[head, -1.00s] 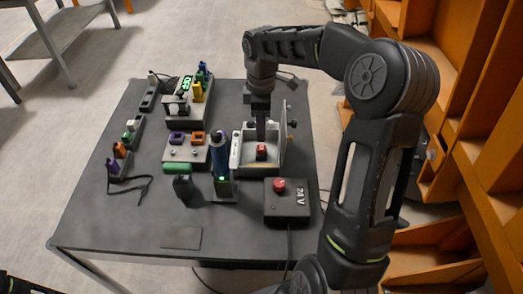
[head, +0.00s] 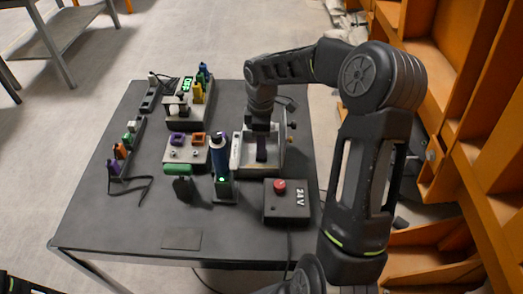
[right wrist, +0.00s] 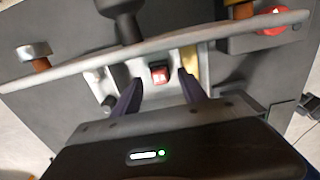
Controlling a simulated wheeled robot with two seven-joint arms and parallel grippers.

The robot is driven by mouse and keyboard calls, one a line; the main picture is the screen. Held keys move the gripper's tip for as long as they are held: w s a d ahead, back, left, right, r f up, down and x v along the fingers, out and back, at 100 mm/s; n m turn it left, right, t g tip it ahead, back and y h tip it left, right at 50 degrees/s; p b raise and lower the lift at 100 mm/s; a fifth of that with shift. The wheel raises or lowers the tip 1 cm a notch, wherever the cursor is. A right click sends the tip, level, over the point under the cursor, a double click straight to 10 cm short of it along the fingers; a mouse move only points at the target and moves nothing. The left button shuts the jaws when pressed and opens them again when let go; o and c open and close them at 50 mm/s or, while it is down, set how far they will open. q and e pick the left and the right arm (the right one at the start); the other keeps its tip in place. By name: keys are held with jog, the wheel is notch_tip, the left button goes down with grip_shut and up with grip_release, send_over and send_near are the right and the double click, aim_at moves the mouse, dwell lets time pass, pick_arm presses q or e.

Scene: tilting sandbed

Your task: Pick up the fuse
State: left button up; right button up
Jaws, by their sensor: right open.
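A small red block with pale marks, which looks like the fuse (right wrist: 159,74), sits in the light open-topped holder (head: 236,154) on the table. In the head view my right gripper hides it. My right gripper (head: 261,158) points down into the holder. In the right wrist view the right gripper (right wrist: 160,88) is open, with one dark finger on each side of the red block. The block shows between and just beyond the fingertips; I cannot tell whether they touch it.
A dark box with a red button (head: 280,186), marked 24 V, stands just in front of the holder. A blue cylinder (head: 220,155) stands upright close left of it. Several devices fill the table's back left.

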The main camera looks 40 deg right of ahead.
jog(key=shift+f, duration=0.8)
grip_shut()
dwell(0.5)
